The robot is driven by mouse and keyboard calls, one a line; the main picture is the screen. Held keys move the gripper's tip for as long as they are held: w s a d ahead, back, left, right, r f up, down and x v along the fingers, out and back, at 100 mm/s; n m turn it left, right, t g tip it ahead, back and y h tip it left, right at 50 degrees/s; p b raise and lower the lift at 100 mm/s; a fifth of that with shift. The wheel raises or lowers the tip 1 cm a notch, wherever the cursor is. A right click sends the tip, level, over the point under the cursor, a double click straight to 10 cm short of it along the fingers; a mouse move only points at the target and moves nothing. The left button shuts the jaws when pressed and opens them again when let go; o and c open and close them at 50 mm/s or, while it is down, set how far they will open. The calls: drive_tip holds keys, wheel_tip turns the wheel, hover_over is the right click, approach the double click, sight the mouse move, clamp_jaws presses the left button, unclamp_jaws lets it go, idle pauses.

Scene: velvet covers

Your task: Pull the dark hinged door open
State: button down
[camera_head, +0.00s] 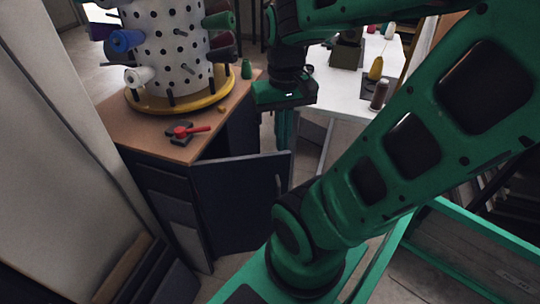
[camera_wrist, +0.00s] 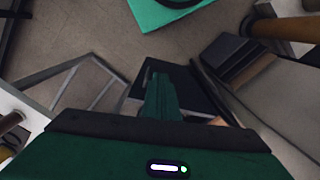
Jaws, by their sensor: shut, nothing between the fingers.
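The dark hinged door (camera_head: 242,200) belongs to a low cabinet with a brown wooden top (camera_head: 160,130). It stands ajar, swung out from the cabinet front, with a dark gap behind its top edge. A small pale handle (camera_head: 283,178) shows near its right edge. My gripper (camera_head: 284,142) points down by the door's upper right corner, and its tips pass out of sight behind the top edge. In the wrist view my gripper (camera_wrist: 160,82) has its fingers together and empty, over a dark panel (camera_wrist: 190,88) that looks like the door. Contact with the door cannot be told.
A white pegged spool drum (camera_head: 165,50) stands on a yellow base on the cabinet top, near a red-handled tool (camera_head: 188,131). A white table (camera_head: 345,92) with spools stands behind my gripper. Dark boards (camera_head: 135,275) lean at lower left. Floor (camera_wrist: 100,35) beyond the door is clear.

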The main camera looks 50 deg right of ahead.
drive_tip(key=w+d, duration=0.5)
drive_tip(key=w, duration=0.2)
drive_tip(key=g, duration=0.1)
hover_over(272, 154)
drive_tip(key=a, duration=0.2)
wheel_tip(272, 154, down, 4)
drive_tip(key=w+d+f+m+g+y, duration=0.1)
drive_tip(key=w+d+f+y, duration=0.1)
drive_tip(key=w+d+f, duration=0.75)
drive_tip(key=shift+s+a+f, duration=0.85)
drive_tip(key=shift+s+f, duration=0.35)
drive_tip(key=shift+f, duration=0.6)
drive_tip(key=shift+s+a+f, duration=0.8)
drive_tip(key=shift+s+f, duration=0.45)
drive_tip(key=shift+f, duration=0.55)
drive_tip(key=shift+s+a+f, duration=0.85)
drive_tip(key=shift+s+f, duration=0.35)
drive_tip(key=shift+f, duration=0.6)
